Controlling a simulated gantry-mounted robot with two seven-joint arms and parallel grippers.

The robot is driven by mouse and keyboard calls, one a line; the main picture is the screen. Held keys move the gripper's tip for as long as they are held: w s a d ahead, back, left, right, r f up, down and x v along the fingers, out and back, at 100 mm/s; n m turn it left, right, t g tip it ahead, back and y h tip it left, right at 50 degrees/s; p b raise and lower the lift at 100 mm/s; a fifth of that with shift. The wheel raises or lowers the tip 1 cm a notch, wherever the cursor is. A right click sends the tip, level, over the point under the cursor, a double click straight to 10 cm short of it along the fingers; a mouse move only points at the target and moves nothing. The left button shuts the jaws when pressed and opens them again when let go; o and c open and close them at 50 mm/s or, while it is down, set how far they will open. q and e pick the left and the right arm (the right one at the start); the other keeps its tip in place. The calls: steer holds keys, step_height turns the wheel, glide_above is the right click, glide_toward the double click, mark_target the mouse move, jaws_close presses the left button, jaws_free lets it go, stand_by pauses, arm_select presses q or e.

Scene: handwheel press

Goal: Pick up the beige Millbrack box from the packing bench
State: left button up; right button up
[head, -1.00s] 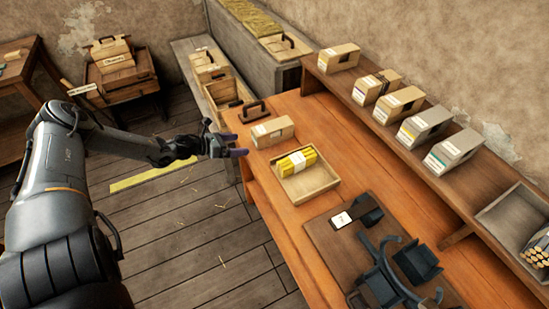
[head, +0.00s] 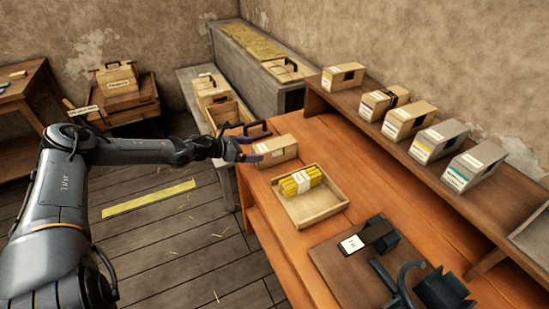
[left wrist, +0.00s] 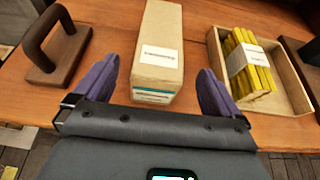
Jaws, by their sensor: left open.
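A beige box (head: 275,151) with a white label lies on the wooden packing bench (head: 272,206), near its left edge. It also shows in the left wrist view (left wrist: 160,45), with a white label on top and a teal-striped label on its near end. The label's print is too small to read. My left gripper (head: 247,149) is open at the box's left end. In the left wrist view, its two purple fingers (left wrist: 158,88) stand apart on either side of the box's near end, with gaps on both sides. My right gripper is not in view.
A wooden tray (head: 322,216) with yellow bundled sticks stands close to the right of the box. A dark-handled block (left wrist: 55,50) stands to its left. A shelf (head: 352,111) with several boxes runs along the back. A dark press (head: 400,290) is nearer.

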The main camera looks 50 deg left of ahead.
mark_target(261, 148)
arm_select(q)
steer(key=shift+b+x, duration=1.35)
steer(key=shift+x, duration=0.2)
steer(key=shift+b+x, duration=0.5)
steer(key=shift+x, duration=0.55)
steer(key=shift+w+r, duration=0.1)
steer(key=shift+r, duration=0.05)
steer(key=c, duration=1.1)
steer(key=shift+r, duration=0.15)
